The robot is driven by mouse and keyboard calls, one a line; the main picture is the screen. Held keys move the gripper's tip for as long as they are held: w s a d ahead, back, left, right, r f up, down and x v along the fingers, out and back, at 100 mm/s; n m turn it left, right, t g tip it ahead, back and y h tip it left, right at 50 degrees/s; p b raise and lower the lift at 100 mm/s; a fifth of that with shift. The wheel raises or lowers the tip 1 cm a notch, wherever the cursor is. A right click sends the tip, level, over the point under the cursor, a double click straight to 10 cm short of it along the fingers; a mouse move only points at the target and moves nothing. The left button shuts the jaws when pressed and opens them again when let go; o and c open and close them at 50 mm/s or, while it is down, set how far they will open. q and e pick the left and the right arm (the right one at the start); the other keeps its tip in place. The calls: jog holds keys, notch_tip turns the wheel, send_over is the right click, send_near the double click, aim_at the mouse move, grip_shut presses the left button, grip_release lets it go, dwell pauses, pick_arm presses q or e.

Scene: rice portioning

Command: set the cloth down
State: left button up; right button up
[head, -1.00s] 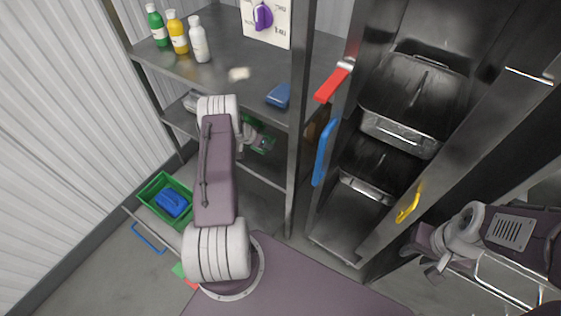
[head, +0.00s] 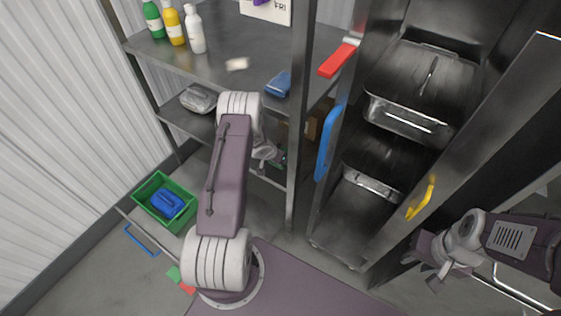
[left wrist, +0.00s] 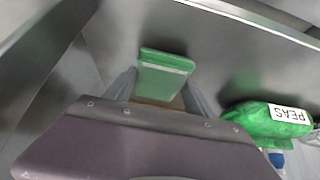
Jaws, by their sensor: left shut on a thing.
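A green folded cloth (left wrist: 165,75) shows between the fingers of my left gripper (left wrist: 163,88) in the left wrist view. My left gripper is shut on it. In the head view, my left gripper (head: 274,160) reaches under the top shelf of the steel rack and is partly hidden by my own arm. I cannot tell whether the cloth touches a surface. My right gripper (head: 432,270) hangs at the lower right, away from the rack. Its fingers are too small to read.
A green bag of peas (left wrist: 265,122) lies right of the cloth. The top shelf (head: 235,42) holds several bottles and a blue folded item (head: 279,85). A rack post (head: 297,150) stands close to my left gripper.

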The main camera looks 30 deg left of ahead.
pick_arm(q)
jog(key=shift+d+f, duration=0.2)
jog(key=shift+f, duration=0.65)
jog(key=shift+r, duration=0.1)
jog(key=o, duration=1.3)
jog(key=shift+r, duration=0.2)
jog(key=p+v, duration=0.2)
jog(key=v, duration=0.9)
jog(key=shift+s+r, duration=0.2)
jog(key=shift+r, duration=0.15)
